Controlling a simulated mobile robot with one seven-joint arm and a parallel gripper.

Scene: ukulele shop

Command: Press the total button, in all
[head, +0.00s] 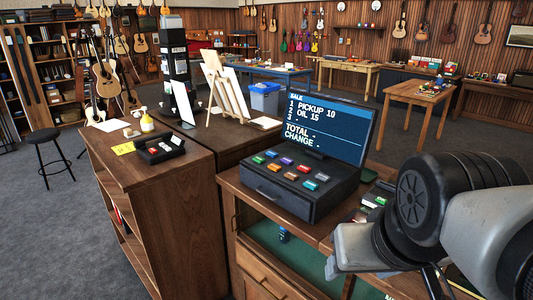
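A dark cash register (290,200) stands on the wooden counter, with several coloured buttons in two rows on its sloping top. A red button (304,169), a green button (259,160) and an orange button (273,168) are among them. Their labels are too small to read, so I cannot tell which is the total button. The register screen (325,125) reads SALE, 1 PICKUP 10, 2 OIL 15, with dashes after 3, TOTAL and CHANGE. My arm fills the lower right, to the right of the register.
A wooden easel (222,85) stands behind the register. Small items lie right of the register, near my arm. A stool (48,140) stands far left.

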